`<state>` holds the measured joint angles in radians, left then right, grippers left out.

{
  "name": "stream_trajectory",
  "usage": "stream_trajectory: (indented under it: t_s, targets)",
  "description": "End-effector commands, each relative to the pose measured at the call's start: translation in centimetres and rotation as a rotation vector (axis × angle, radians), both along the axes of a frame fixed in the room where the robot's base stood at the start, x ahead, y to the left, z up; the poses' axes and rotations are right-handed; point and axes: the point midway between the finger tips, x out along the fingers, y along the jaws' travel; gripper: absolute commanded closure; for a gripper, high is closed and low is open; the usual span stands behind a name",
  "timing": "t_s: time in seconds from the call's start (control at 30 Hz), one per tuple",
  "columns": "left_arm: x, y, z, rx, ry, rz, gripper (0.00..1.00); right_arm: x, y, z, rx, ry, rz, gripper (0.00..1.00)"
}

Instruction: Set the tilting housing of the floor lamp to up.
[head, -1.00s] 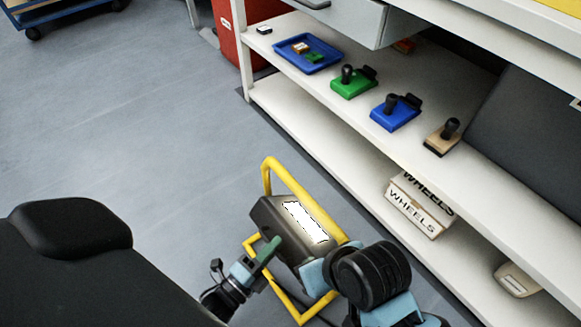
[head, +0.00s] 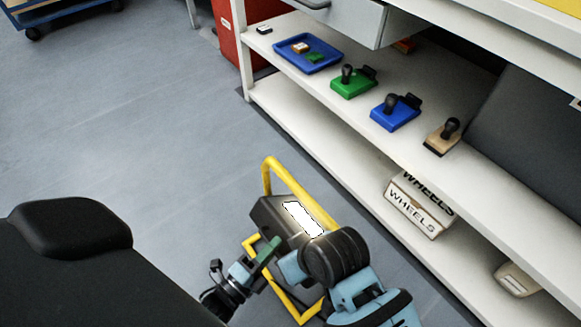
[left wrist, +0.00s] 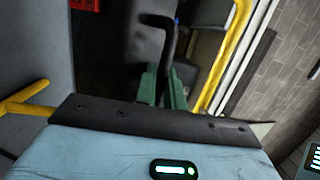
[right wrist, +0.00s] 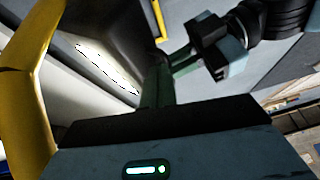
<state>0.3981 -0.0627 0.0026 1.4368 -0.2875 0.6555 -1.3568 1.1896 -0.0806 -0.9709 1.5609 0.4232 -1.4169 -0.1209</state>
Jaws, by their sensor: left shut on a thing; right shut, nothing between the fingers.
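The floor lamp has a dark housing (head: 268,216) with a lit white panel (head: 303,218) facing upward in the head view, inside a yellow tubular frame (head: 300,187). My left gripper (head: 268,251) is at the housing's near-left side. In the left wrist view its green fingers (left wrist: 164,88) are shut on a dark bar (left wrist: 168,45) by the housing. My right gripper's light-blue body (head: 291,267) is over the near end of the lamp; its fingertips are hidden there. In the right wrist view its green fingers (right wrist: 158,80) are together and empty, close beside the housing (right wrist: 125,35) and lit panel (right wrist: 105,68).
A white shelf unit (head: 330,125) stands at the right, holding a blue tray (head: 322,63), stamps (head: 353,83) and a WHEELS box (head: 418,208). A red cabinet (head: 228,40) stands behind. The grey floor left of the lamp is clear.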

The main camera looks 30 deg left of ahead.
Motion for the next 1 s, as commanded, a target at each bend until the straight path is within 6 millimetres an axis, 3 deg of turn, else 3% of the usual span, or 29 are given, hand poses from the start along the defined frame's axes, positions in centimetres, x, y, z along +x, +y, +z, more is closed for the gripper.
stream_trajectory:
  t_s: [0.03, 0.2, 1.0]
  targets:
    - [-0.5, 0.4, -1.2, 0.014, 0.036, 0.007, 1.00, 0.0, 0.3, -0.7, -0.002, 0.001, -0.001, 1.00]
    - [-0.6, 0.4, -1.2, 0.014, 0.036, 0.007, 1.00, 0.2, 0.9, -2.0, -0.002, 0.000, 0.000, 1.00]
    - [-0.5, 0.3, -1.1, 0.012, 0.035, 0.006, 1.00, -0.4, 1.7, -3.9, 0.000, 0.000, -0.001, 1.00]
